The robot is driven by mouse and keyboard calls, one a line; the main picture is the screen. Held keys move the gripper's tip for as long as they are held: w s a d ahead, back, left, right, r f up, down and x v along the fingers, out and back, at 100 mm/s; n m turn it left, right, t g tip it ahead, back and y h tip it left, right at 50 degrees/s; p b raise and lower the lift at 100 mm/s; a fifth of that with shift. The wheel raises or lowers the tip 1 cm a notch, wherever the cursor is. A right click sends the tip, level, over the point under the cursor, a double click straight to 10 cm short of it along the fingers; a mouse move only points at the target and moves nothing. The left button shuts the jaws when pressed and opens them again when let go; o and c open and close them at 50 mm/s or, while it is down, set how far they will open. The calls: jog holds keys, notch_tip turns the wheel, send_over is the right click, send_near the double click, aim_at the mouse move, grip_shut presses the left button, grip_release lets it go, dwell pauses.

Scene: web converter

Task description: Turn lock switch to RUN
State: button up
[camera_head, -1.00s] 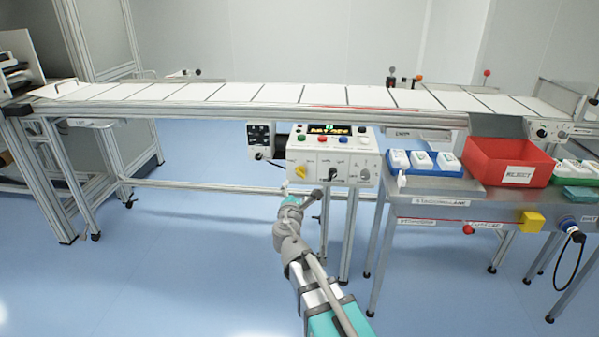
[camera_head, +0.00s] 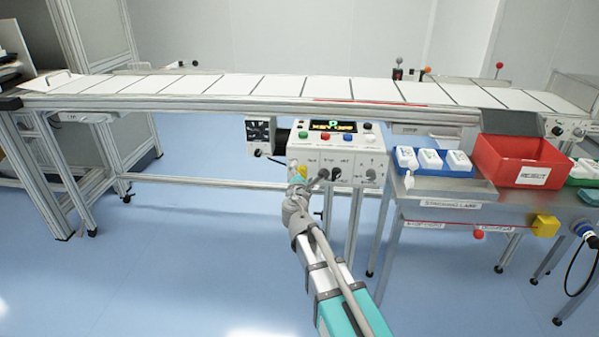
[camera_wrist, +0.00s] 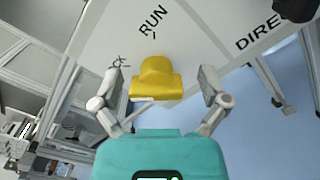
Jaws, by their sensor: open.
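My gripper (camera_wrist: 160,76) is open, with one finger on each side of the switch and a visible gap on both sides. I cannot tell which mark the switch points to. In the head view, the switch (camera_head: 302,172) is a small yellow spot at the lower left of the control box (camera_head: 333,143), just beyond my gripper (camera_head: 297,182).
The word DIRE (camera_wrist: 259,31), cut off, and a dark knob (camera_wrist: 296,8) lie to the right. The box has dark knobs (camera_head: 335,174) and coloured buttons. A conveyor (camera_head: 280,88) runs behind. A steel table (camera_head: 440,190) with a red bin (camera_head: 520,160) stands at right.

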jog(key=shift+a, duration=0.15)
jog(key=shift+c, duration=0.2)
jog(key=shift+s+a, duration=0.1)
jog(key=shift+a, duration=0.05)
jog(key=c, duration=1.1)
jog(key=shift+m, duration=0.4)
jog(key=m, duration=0.3)
jog(key=shift+m, duration=0.3)
jog(key=m, duration=0.4)
jog(key=shift+r+m, duration=0.1)
jog(key=shift+m, duration=0.2)
jog(key=m, duration=0.8)
jog(key=shift+m, duration=0.4)
